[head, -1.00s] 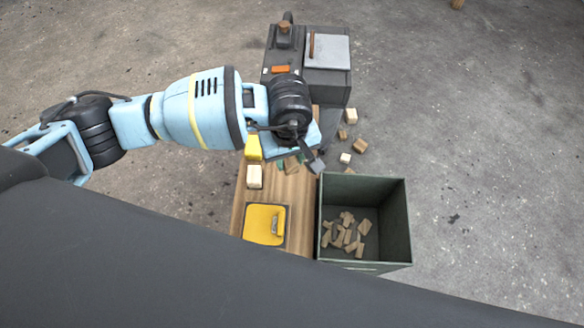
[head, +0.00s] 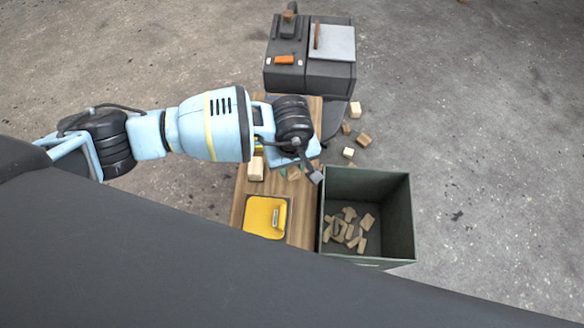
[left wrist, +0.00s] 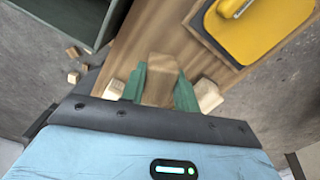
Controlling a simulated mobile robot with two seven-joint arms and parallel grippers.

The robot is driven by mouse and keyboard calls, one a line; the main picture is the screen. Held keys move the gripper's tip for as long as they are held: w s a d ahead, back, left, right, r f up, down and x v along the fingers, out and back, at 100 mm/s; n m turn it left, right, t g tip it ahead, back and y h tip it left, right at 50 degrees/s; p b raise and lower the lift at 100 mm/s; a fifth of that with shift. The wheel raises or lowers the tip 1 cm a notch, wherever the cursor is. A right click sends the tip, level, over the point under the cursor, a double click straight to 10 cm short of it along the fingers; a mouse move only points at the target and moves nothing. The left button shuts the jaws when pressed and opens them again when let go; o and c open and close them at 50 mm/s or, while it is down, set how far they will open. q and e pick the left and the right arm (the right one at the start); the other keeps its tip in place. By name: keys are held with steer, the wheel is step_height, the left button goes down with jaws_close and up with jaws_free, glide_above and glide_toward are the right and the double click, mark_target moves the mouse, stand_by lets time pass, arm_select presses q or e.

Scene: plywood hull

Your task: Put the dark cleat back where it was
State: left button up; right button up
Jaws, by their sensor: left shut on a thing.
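My left gripper (left wrist: 161,88) has green fingers and is shut on a brown wooden block, which looks like the dark cleat (left wrist: 158,80). The block lies between the fingers, over the wooden board (left wrist: 150,30); I cannot tell whether it touches the board. In the head view the left gripper (head: 290,172) is mostly hidden under my wrist, with a brown block just showing there. A pale block (left wrist: 208,95) is beside the right finger, and another pale block (left wrist: 113,90) is left of the left finger. My right gripper is not in view.
A dark green bin (head: 397,215) with several wood offcuts stands right of the board. A dark machine (head: 330,75) stands beyond. Loose blocks (head: 363,140) lie right of the board.

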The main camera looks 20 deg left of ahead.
arm_select(q)
steer(key=shift+f, duration=1.1)
steer(key=shift+f+b, duration=0.15)
steer(key=shift+b, duration=0.15)
steer(key=o, duration=0.7)
steer(key=shift+o, duration=0.9)
steer(key=shift+r, duration=0.55)
step_height(320, 180, up, 10)
steer(key=p, duration=0.2)
steer(key=shift+r+p, duration=0.1)
steer(key=shift+p, duration=0.25)
steer(key=shift+r, duration=0.55)
